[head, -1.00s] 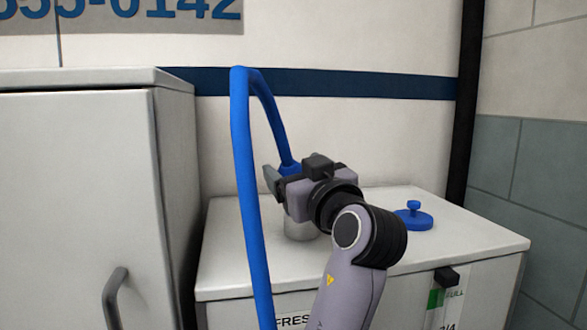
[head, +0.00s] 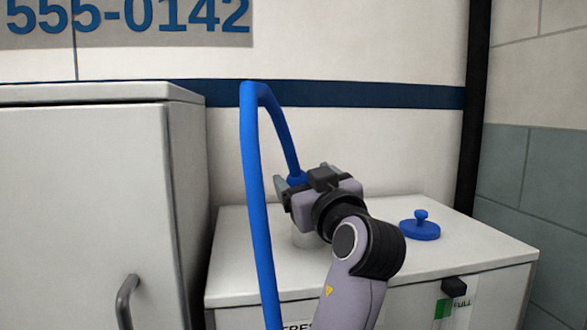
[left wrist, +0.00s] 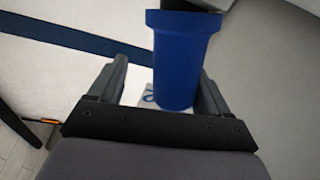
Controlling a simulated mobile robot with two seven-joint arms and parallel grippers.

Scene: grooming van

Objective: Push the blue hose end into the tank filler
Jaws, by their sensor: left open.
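The blue hose (head: 258,190) rises, bends over at the top and comes down to my left gripper (head: 288,204). The blue hose end (left wrist: 178,62) stands between the two fingers in the left wrist view. The fingers are open around it, with a gap on the left side; the right finger is close to it. The gripper hides the lower hose end and the filler mouth, so I cannot tell whether the hose end is inside. My right gripper is not in view.
The white tank (head: 470,250) has a blue cap (head: 420,228) lying on its top at the right. A grey cabinet (head: 85,200) with a handle stands close on the left. A black vertical pipe (head: 475,110) runs up the wall behind.

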